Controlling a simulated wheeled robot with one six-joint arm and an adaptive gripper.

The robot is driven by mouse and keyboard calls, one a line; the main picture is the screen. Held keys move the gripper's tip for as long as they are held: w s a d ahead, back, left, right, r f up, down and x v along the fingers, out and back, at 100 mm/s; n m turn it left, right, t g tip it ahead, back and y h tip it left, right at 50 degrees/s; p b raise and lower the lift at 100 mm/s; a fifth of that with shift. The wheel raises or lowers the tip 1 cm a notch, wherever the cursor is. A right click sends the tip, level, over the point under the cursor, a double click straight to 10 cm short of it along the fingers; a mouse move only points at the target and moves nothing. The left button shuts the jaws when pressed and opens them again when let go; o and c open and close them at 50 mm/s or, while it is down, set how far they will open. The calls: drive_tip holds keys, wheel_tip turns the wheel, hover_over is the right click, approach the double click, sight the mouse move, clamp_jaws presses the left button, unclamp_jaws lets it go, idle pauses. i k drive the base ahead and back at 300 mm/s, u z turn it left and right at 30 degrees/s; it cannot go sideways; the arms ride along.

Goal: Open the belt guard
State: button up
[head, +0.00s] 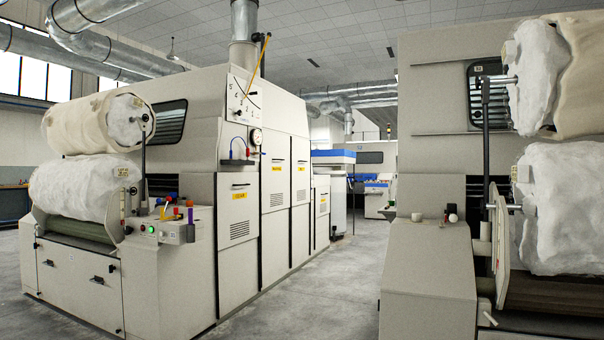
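On the side of the left carding machine (180,95) are several tall cream panels with dark handles and small yellow labels. The near panel (238,240) has a vent grille and a label too small to read. Further panels (274,170) and (300,175) stand behind it along the same side. All of these look shut. I cannot tell from the labels which one is the belt guard. My gripper is not in this view.
A control box (172,230) with buttons and coloured tools juts from the left machine's front corner. White fibre rolls (75,187) sit at its front. Another machine (430,200) stands at right. Between them runs a clear concrete aisle (310,290).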

sight(301, 147)
drive_tip(key=u, duration=0.4)
drive_tip(key=k, duration=0.45)
drive_tip(key=u, duration=0.65)
drive_tip(key=i, duration=0.75)
drive_tip(key=z, duration=0.45)
drive_tip(key=i, duration=2.35)
drive_tip(key=z, duration=0.55)
drive_tip(key=i, duration=2)
drive_tip(key=z, duration=0.3)
drive_tip(key=i, duration=5.5)
drive_tip(key=u, duration=0.2)
